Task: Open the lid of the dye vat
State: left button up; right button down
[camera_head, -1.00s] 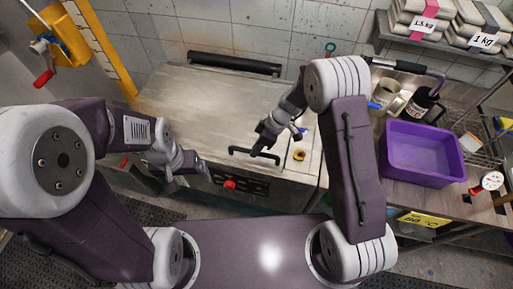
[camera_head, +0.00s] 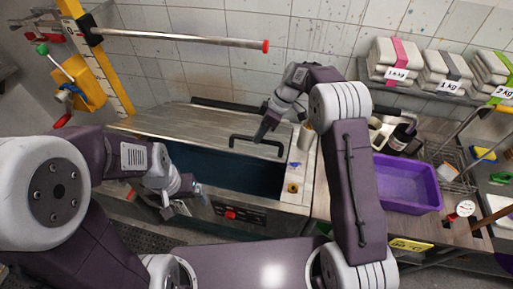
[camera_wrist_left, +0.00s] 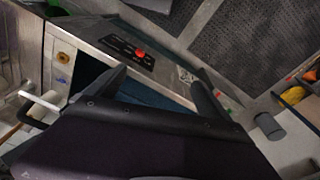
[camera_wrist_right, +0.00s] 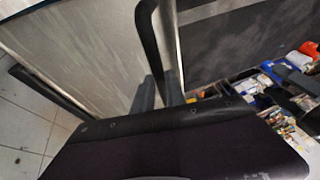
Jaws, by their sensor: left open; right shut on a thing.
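The dye vat (camera_head: 304,192) is a steel-topped unit against the tiled wall, with a dark teal opening showing along its front. Its lid (camera_head: 180,125) is a steel panel tilted up from the back, partly raised. The lid's black bar handle (camera_head: 240,138) is on its front edge. My right gripper (camera_head: 263,136) is shut on the handle at its right part; the right wrist view also shows the handle (camera_wrist_right: 150,35) between the fingers.
Stacked sacks (camera_head: 445,70) lie on a shelf above. A red-ended rail (camera_head: 190,39) juts over the vat's back.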

jog(key=shift+w+d+r+p, duration=0.35)
jog(key=shift+w+r+p, duration=0.25)
jog(key=shift+w+r, duration=0.25)
jog(key=shift+w+d+r+p, duration=0.3)
jog(key=shift+w+r+p, duration=0.25)
jog(key=shift+w+r, duration=0.2)
